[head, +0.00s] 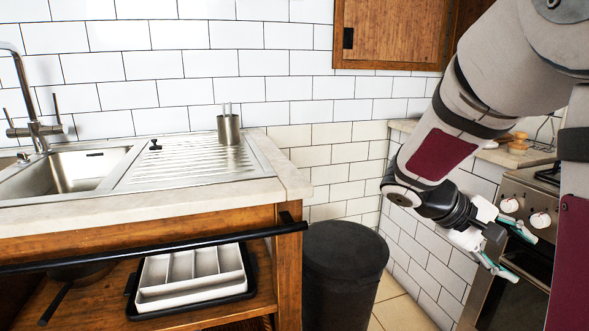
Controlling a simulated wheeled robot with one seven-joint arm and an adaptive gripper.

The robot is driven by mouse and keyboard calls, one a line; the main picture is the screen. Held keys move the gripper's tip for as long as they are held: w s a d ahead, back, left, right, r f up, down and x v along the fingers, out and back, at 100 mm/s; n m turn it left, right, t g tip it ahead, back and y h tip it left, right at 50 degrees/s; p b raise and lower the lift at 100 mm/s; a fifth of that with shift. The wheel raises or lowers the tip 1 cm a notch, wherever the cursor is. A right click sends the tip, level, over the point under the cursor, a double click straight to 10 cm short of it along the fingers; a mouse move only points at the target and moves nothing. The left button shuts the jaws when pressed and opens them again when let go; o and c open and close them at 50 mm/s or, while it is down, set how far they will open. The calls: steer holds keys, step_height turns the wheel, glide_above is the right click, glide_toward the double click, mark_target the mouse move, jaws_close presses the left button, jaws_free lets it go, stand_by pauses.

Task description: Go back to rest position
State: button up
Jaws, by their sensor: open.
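My gripper (507,246) is at the right of the head view, at the end of my grey arm. It is in front of the stove and apart from the counter. Its two fingers, with pale and teal parts, are spread apart, and nothing shows between them. My arm comes down from the top right corner and bends at the wrist.
A counter holds a steel sink (70,172) and a metal cup (228,129). Below, a shelf holds a white cutlery tray (192,278). A black bar (150,252) runs along the front. A dark bin (343,275) and a stove (530,200) stand right.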

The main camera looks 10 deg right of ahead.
steer(key=s+a+t+y, duration=0.1)
steer(key=s+a+y, duration=0.4)
steer(key=a, duration=0.4)
steer(key=s+a+t+y, duration=0.2)
steer(key=s+a, duration=0.5)
steer(key=a, duration=0.3)
steer(key=s+a+t+y, duration=0.1)
steer(key=s+a+y, duration=0.4)
steer(key=a, duration=0.4)
step_height(320, 180, up, 33)
steer(key=s+n+t+h+p, duration=0.1)
steer(key=t+p, duration=0.3)
steer(key=p, duration=2.7)
steer(key=shift+d+f+p, duration=0.15)
steer(key=shift+d+p, duration=0.15)
steer(key=shift+p, duration=0.1)
